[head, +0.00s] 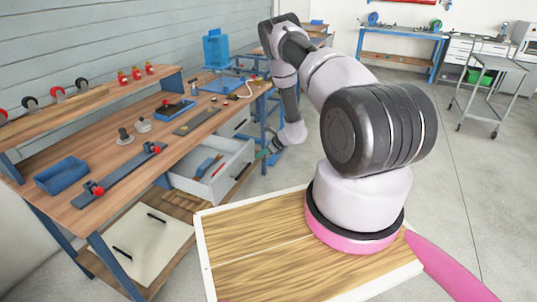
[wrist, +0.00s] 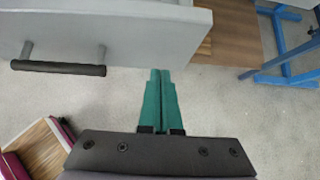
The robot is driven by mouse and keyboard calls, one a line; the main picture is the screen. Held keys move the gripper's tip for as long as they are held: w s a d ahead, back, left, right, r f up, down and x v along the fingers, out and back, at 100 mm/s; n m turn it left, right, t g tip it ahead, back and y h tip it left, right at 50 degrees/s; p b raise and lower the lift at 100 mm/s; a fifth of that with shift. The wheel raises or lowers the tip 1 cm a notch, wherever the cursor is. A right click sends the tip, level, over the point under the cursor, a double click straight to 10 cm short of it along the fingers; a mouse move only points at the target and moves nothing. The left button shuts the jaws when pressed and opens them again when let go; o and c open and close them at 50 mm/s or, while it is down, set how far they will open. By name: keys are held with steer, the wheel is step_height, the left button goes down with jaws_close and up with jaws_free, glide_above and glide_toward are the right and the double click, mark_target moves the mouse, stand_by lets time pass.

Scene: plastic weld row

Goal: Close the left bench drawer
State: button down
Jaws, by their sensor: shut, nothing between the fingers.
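The bench drawer (head: 222,188) is pulled out from under the wooden bench in the head view, light grey with a dark bar handle (head: 243,170) on its front. Some blue and red items lie inside it. My gripper (head: 263,153) is beyond the drawer's right front corner. In the wrist view a grey drawer front (wrist: 145,35) with a black handle (wrist: 58,68) fills the upper left. My green fingers (wrist: 160,73) are shut and empty, with their tips at the panel's lower edge, right of the handle. I cannot tell whether they touch it.
The wooden bench (head: 100,185) carries a blue bin (head: 62,176), clamps and tools. A blue-legged frame (wrist: 285,50) stands right in the wrist view. Grey floor (head: 470,180) is open to the right.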

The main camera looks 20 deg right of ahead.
steer(key=shift+w+a, duration=0.6)
steer(key=shift+w+a, duration=0.1)
